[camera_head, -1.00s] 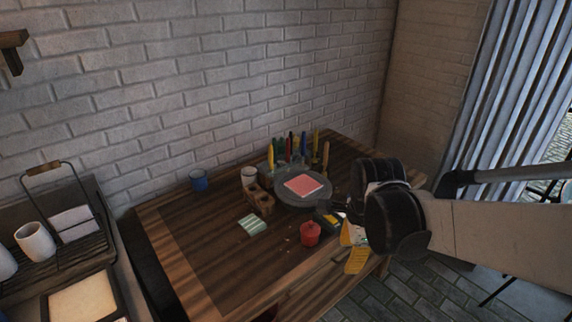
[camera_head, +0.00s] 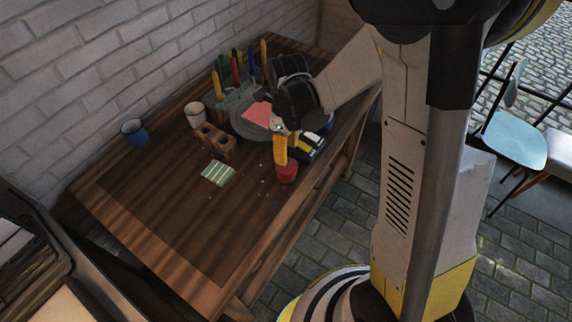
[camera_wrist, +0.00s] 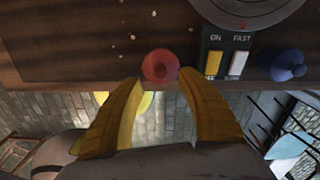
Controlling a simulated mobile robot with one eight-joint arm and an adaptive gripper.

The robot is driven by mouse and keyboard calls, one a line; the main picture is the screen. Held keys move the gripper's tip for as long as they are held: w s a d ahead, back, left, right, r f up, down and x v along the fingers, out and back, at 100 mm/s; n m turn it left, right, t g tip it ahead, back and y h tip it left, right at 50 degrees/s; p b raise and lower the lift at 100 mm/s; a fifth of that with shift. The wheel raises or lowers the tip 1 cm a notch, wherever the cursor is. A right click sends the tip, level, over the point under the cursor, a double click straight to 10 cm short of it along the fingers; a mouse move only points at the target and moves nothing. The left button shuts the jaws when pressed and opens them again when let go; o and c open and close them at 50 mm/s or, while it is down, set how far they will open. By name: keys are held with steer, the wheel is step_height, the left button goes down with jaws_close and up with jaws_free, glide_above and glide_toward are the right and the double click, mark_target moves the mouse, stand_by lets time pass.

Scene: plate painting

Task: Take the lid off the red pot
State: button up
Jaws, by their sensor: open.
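The red pot (camera_head: 287,173) stands near the front edge of the wooden table, and its top is partly covered by my gripper in the head view. In the wrist view the red pot (camera_wrist: 160,66) is seen from above, with a small round knob at its centre. My gripper (camera_head: 281,160) points down over the pot with yellow fingers. In the wrist view my gripper (camera_wrist: 158,80) is open, one finger on either side of the pot's near part. The fingers hold nothing. I cannot tell whether they touch the lid.
A switch box (camera_wrist: 227,57) and a blue pot (camera_wrist: 287,65) sit right of the red pot.

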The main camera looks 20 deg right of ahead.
mark_target(291, 167)
step_height(291, 167, down, 5)
steer(key=b, duration=0.2)
steer(key=shift+w+b, duration=0.15)
steer(key=shift+b, duration=0.15)
jaws_close()
steer(key=shift+r, duration=0.15)
